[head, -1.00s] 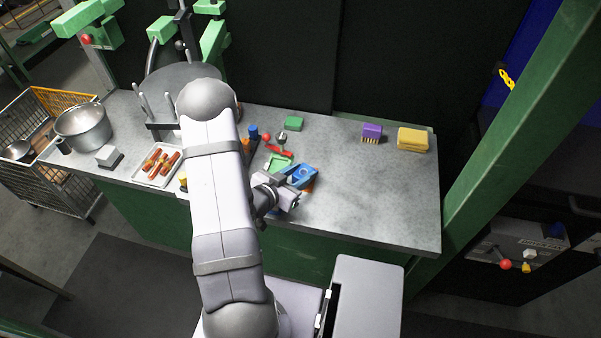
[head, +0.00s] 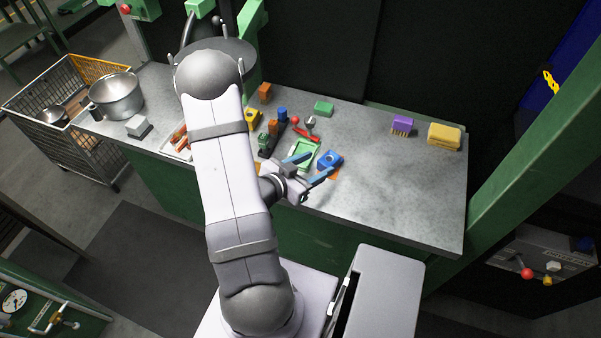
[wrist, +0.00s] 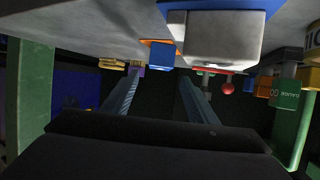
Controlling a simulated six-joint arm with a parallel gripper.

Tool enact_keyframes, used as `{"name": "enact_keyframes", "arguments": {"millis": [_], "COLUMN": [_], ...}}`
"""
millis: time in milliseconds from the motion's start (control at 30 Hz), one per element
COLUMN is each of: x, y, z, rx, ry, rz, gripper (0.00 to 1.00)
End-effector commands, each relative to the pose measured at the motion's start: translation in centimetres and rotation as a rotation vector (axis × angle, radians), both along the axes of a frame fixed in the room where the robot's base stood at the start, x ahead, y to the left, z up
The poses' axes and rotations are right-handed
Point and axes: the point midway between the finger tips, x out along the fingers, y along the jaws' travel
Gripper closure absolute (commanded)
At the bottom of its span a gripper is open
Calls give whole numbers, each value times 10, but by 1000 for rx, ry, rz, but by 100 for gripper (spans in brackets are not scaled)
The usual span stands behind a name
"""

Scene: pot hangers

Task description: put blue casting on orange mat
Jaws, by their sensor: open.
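The blue casting (head: 329,159) stands near the front of the grey worktop. Orange mat (head: 335,174) shows at its front edge in the head view. In the wrist view, which looks upside down, the blue casting (wrist: 161,57) is against the orange mat (wrist: 147,42), so it appears to rest on it. My gripper (head: 322,163) is open with nothing between its fingers. Its fingers point toward the casting, and the wrist view shows the gripper (wrist: 159,77) apart from it. The mat is mostly hidden by the casting and a finger.
A green tray (head: 305,147) is left of the casting. A red-handled tool (head: 307,134) and a green block (head: 324,108) lie behind. A purple brush (head: 402,122) and yellow sponge (head: 444,136) stand at back right. A grey block (wrist: 215,45) is close in the wrist view. The right worktop is clear.

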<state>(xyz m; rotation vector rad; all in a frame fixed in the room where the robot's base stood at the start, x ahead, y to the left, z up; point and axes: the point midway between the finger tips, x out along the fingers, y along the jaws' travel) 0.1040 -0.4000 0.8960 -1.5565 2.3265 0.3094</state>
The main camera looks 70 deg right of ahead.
Motion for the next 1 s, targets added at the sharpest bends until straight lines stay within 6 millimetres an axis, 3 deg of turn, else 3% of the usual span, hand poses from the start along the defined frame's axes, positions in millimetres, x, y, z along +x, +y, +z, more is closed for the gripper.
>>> {"name": "enact_keyframes", "arguments": {"millis": [200, 400, 1000], "x": [14, 20, 22], "y": [31, 46, 55], "z": [15, 24, 24], "rx": [0, 4, 0], "ry": [0, 1, 0], "rz": [5, 2, 0], "gripper": [47, 47, 47]}}
